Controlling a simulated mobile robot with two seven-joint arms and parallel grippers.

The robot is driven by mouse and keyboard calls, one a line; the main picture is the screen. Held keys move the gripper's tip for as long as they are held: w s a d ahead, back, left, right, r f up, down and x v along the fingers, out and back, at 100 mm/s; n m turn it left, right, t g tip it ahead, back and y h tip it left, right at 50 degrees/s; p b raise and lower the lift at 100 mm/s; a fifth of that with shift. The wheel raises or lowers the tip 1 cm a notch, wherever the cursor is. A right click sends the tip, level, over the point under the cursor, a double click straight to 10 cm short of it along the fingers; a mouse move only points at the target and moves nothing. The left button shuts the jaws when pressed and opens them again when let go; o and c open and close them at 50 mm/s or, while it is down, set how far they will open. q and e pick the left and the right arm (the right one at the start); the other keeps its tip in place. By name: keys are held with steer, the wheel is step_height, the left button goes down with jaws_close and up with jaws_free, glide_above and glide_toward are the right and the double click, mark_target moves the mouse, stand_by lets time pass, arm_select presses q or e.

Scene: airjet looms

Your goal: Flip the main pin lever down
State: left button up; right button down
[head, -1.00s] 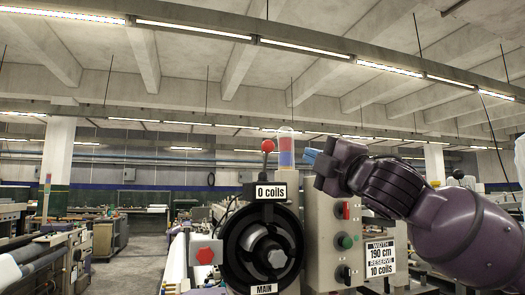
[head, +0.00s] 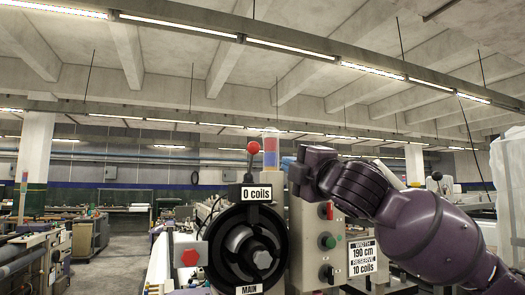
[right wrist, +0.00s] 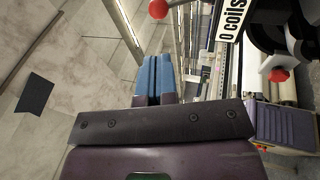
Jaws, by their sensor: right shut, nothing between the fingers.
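The main pin lever, a short stem with a red ball (head: 253,146), stands upright on top of the round black unit (head: 246,213) marked "MAIN" and "0 coils". In the right wrist view its red ball (right wrist: 158,9) shows at the top edge, beyond the fingertips. My right gripper (head: 288,162) comes in from the right, a little right of the ball and slightly lower in the picture. Its blue fingers are partly hidden by the purple wrist. In the right wrist view the fingers (right wrist: 154,78) are together and empty, apart from the lever. My left gripper is out of view.
A clear cylinder with coloured bands (head: 270,150) stands between the lever and my gripper in the picture. A grey control box (head: 310,245) with buttons is right of the black unit. A red button (head: 190,257) is at its left. Open air surrounds the ball above and left.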

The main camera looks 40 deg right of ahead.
mark_target(257, 150)
steer(key=p+x, duration=0.4)
steer(key=x, duration=0.6)
steer(key=shift+w+a+r, duration=0.1)
steer(key=shift+w+r, duration=0.1)
steer(key=shift+w, duration=0.15)
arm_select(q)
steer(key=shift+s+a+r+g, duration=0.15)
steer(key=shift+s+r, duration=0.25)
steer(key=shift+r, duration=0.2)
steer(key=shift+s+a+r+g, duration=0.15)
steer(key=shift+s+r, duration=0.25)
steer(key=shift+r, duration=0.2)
arm_select(e)
steer(key=shift+w+r, duration=0.15)
steer(key=shift+w, duration=0.5)
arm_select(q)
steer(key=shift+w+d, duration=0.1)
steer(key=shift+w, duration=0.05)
arm_select(e)
steer(key=shift+s, duration=0.2)
